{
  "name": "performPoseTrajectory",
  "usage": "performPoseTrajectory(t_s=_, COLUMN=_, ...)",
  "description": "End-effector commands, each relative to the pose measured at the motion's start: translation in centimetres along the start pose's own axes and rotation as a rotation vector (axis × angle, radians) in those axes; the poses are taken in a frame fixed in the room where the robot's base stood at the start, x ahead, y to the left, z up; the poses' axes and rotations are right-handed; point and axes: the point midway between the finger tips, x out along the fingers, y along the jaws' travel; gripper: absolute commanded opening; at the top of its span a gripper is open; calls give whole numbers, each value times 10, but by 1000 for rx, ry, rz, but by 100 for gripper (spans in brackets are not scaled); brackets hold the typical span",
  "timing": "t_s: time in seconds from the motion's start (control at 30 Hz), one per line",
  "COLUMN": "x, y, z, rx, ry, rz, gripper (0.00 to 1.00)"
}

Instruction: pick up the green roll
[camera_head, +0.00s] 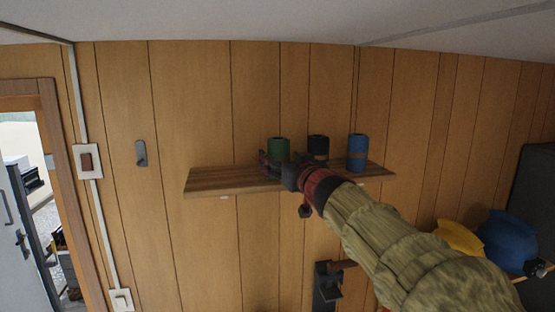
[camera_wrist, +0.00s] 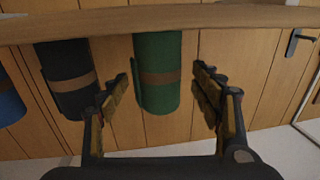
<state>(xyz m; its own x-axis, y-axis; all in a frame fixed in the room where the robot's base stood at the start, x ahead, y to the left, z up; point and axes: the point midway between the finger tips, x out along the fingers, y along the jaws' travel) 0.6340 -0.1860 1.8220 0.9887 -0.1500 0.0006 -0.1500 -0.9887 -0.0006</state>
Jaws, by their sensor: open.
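The green roll (camera_head: 278,149) stands upright on a wooden wall shelf (camera_head: 225,181), leftmost of three rolls in the head view. In the wrist view, which is upside down, the green roll (camera_wrist: 157,70) with its brown band shows between the two fingers. My gripper (camera_head: 274,163) is open in front of the roll, and it also shows in the wrist view (camera_wrist: 163,85). A gap shows on both sides of the roll; I cannot tell how deep the fingers reach around it.
A black roll (camera_head: 318,147) stands close to the right of the green one, and a blue roll (camera_head: 358,152) farther right. The shelf is free on its left. Below right hang yellow (camera_head: 458,238) and blue (camera_head: 508,240) things.

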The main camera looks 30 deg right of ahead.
Motion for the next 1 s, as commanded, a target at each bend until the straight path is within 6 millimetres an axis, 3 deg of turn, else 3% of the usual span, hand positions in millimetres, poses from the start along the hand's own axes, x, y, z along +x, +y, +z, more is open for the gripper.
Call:
performPoseTrajectory(t_s=0.2, x=29, y=0, z=1, rx=-1, ry=-2, rz=0, gripper=65)
performPoseTrajectory(t_s=0.5, x=33, y=0, z=0, rx=-1, ry=0, rz=1, gripper=65)
performPoseTrajectory(t_s=1.0, x=33, y=0, z=0, rx=-1, ry=0, rz=1, gripper=37)
